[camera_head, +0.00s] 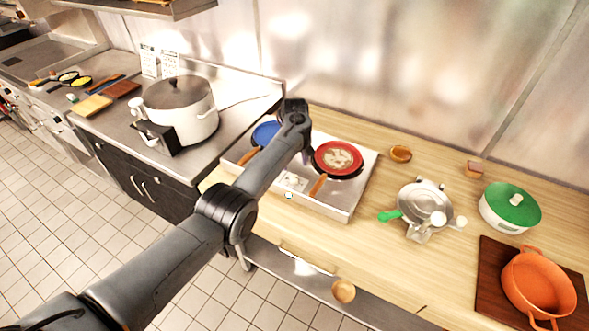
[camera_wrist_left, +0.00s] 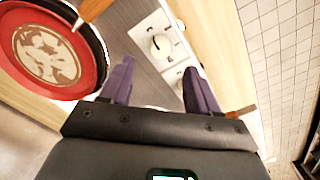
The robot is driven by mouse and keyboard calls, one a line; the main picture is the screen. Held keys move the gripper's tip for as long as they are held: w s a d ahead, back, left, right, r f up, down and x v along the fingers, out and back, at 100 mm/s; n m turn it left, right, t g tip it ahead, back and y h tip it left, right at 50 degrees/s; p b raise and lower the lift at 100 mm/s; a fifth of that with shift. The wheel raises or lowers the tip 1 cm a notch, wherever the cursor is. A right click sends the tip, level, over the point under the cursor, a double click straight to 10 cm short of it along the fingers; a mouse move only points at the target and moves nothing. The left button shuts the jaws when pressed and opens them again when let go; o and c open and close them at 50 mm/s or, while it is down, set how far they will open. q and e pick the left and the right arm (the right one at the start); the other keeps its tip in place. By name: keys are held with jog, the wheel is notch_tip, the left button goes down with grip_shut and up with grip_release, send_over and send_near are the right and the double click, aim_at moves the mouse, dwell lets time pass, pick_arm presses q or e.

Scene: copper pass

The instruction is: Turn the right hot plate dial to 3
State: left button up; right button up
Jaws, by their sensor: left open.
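The hot plate (camera_head: 335,207) is a silver unit on the wooden counter, with a blue pan (camera_head: 265,132) on its left and a red pan (camera_head: 338,157) on its right. The right dial (camera_wrist_left: 161,45) is a white knob with a dark mark on the white front panel in the left wrist view. The other dial (camera_wrist_left: 181,78) is partly hidden behind a finger. My left gripper (camera_wrist_left: 158,84) is open and empty, its purple fingers over the panel just beside the right dial. No contact with the dial shows. The digits are too small to read. My right gripper is not in view.
The red pan's orange handle (camera_head: 318,186) sticks out over the hot plate's front edge near my gripper. A large pot (camera_head: 180,110) stands on the left counter.

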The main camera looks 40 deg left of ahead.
aim_at(294, 177)
pick_arm(q)
jog(key=shift+r, duration=1.95)
